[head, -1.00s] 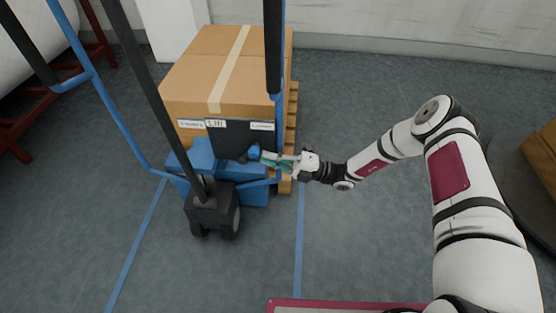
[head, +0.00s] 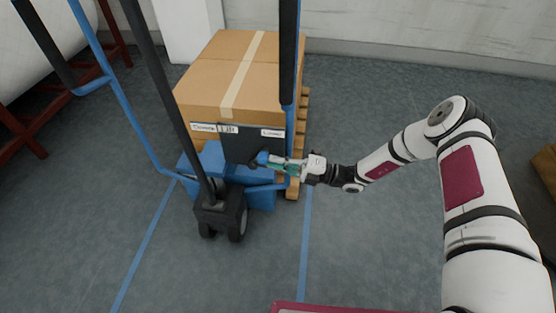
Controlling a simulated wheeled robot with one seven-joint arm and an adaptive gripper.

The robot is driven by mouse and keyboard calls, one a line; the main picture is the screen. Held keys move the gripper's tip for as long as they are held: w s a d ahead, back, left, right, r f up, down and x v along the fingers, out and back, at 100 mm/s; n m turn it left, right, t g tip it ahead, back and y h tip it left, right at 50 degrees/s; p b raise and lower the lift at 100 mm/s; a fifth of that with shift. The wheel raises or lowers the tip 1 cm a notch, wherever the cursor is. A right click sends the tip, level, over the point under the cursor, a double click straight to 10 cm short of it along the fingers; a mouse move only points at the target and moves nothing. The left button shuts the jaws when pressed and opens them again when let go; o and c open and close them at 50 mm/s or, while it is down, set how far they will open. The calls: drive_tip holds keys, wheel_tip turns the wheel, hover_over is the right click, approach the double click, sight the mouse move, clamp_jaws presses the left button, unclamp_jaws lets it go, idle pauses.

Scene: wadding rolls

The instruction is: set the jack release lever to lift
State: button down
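The pallet jack (head: 262,197) is blue, with a dark control plate (head: 240,146) below a row of white labels. The middle label, "Lift" (head: 228,129), stands higher than the side ones. The release lever's blue knob (head: 262,158) shows at the plate's lower right. The rest of the lever is hard to make out. My gripper (head: 275,163) reaches in from the right, with its teal fingers at the knob. The fingers and knob overlap in the picture, so I cannot tell whether they grip it.
Taped cartons (head: 222,75) sit on a wooden pallet (head: 298,150) behind the plate. The jack's upright blue and black bars (head: 289,50) rise close to my gripper. A white roll on a red rack (head: 110,30) is at the left.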

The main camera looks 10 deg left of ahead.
sight(262, 154)
drive_tip(key=shift+a+r+h+p, duration=0.7)
drive_tip(key=shift+r+h+p, duration=0.3)
drive_tip(key=shift+p, duration=0.75)
drive_tip(key=shift+a+r+h+p, duration=0.4)
drive_tip(key=shift+a+h+p, duration=0.25)
drive_tip(key=shift+p, duration=0.45)
drive_tip(key=shift+a+r+h+p, duration=0.2)
drive_tip(key=shift+a+h+p, duration=0.15)
drive_tip(key=shift+h+p, duration=0.25)
drive_tip(key=shift+a, duration=0.55)
drive_tip(key=shift+r, duration=0.1)
drive_tip(key=r+p+v, duration=0.1)
drive_tip(key=p+v, duration=0.2)
drive_tip(key=v, duration=1)
drive_tip(key=shift+w+d+r, duration=0.15)
drive_tip(key=shift+d+r, duration=0.1)
drive_tip(key=shift+d, duration=0.05)
